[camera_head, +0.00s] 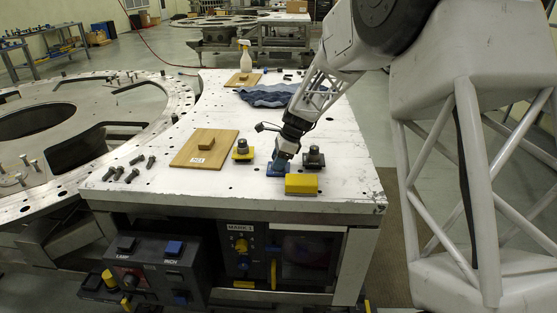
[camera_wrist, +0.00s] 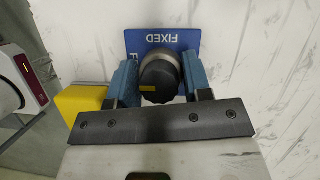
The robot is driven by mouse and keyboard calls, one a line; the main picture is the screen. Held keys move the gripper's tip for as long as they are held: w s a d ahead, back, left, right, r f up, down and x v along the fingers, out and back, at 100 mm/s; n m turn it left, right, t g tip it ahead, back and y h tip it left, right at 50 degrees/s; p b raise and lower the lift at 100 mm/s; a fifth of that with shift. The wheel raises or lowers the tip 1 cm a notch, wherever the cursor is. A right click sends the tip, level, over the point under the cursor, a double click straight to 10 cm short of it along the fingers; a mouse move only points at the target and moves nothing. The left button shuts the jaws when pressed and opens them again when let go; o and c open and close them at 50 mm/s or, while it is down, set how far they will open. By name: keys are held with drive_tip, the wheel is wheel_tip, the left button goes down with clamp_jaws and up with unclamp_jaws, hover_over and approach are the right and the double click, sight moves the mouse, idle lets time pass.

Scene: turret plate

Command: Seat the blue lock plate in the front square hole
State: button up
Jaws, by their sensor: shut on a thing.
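The blue plate (camera_head: 271,169), marked FIXED, is on or just above the white table top under my gripper (camera_head: 281,165). In the wrist view the blue plate (camera_wrist: 140,43) carries a round dark knob (camera_wrist: 158,80) with a yellow mark. My gripper (camera_wrist: 161,84) is shut on this knob, one blue finger on each side. I cannot tell whether the plate touches the table. No square hole can be made out; the gripper and plate hide the surface beneath them.
A yellow block (camera_head: 301,184) stands close in front of my gripper. A dark knobbed block (camera_head: 313,159) is at right and a yellow-based knobbed piece (camera_head: 243,153) at left. A wooden board (camera_head: 190,155), loose bolts (camera_head: 128,172) and a blue cloth (camera_head: 268,96) also lie on the table (camera_head: 240,205).

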idle(0.3)
drive_tip(key=o, duration=1.5)
drive_tip(key=shift+r, duration=0.15)
drive_tip(key=shift+r, duration=3.3)
